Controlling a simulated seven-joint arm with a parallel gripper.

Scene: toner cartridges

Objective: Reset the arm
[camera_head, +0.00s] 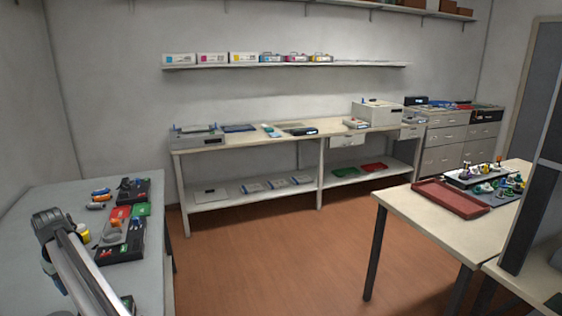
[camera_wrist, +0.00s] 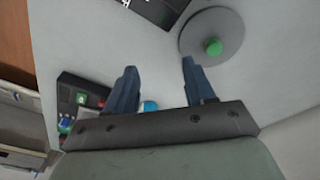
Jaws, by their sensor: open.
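My gripper (camera_wrist: 160,64) is open in the wrist view, its two dark blue fingers apart with nothing held between their tips. Bare grey table top lies beyond the fingers. A small blue and white round thing (camera_wrist: 149,106) shows between the finger bases; I cannot tell its distance. In the head view my arm reaches in over the left table (camera_head: 40,203) at the lower left; the fingers cannot be made out there.
A grey disc (camera_wrist: 228,31) with a green knob (camera_wrist: 213,46) lies just beyond the right fingertip. A black tray (camera_wrist: 82,88) with coloured pieces is at left. In the head view, a red tray (camera_head: 452,197) sits on the right table. The floor (camera_head: 270,255) between is clear.

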